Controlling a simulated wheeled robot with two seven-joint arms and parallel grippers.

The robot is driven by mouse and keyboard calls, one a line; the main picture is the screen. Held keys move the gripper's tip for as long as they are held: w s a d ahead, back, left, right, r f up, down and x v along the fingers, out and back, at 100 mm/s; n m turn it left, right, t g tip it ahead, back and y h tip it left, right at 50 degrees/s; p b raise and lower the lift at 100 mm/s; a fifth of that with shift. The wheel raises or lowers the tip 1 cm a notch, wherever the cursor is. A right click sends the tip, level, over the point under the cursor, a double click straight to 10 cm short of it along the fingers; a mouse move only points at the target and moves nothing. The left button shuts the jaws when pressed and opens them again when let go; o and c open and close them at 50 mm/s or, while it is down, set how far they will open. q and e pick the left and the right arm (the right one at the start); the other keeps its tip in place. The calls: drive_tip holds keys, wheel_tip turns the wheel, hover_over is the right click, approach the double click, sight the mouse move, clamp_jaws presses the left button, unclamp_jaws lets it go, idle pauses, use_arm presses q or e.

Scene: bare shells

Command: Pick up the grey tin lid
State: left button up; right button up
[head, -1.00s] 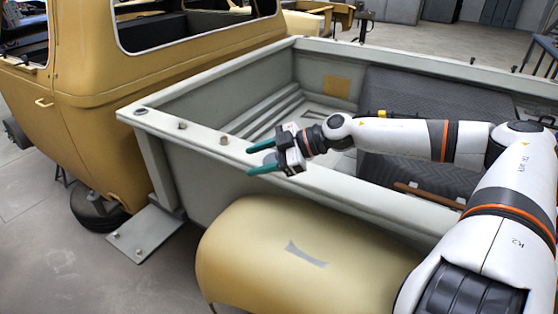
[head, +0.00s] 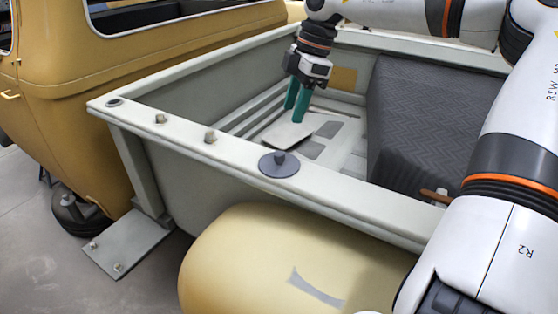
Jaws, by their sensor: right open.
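The grey tin lid (head: 279,166), a flat round disc with a small dark knob on top, lies on the pale near rail of the truck bed. My right gripper (head: 296,108) hangs over the inside of the bed, beyond the lid and a little above it in the picture. Its two green fingers point down, apart and with nothing between them. It does not touch the lid. My left gripper is not in view.
The near rail (head: 355,198) also carries small bolts (head: 210,137). A pale flat plate (head: 288,134) lies inside the bed below my fingers. A dark ribbed panel (head: 430,120) stands on the right. A yellow fender (head: 255,255) bulges in front.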

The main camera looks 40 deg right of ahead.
drive_tip(key=p, duration=0.2)
hover_over(280, 153)
drive_tip(key=s+d, duration=0.1)
drive_tip(key=f, duration=0.4)
drive_tip(key=shift+s+d+f, duration=0.1)
drive_tip(key=shift+s+f, duration=0.1)
drive_tip(key=shift+f, duration=0.4)
drive_tip(key=shift+w+f, duration=0.2)
drive_tip(key=shift+f, duration=0.1)
drive_tip(key=p+x, duration=0.2)
drive_tip(key=x, duration=0.2)
drive_tip(key=shift+w+d, duration=0.1)
drive_tip(key=shift+d, duration=0.05)
drive_tip(key=shift+w+f, duration=0.15)
drive_tip(key=shift+f, duration=0.4)
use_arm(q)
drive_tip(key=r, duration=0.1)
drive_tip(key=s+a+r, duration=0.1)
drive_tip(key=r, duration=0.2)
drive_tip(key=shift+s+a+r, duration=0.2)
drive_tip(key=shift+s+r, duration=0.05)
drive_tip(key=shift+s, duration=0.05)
use_arm(e)
clamp_jaws()
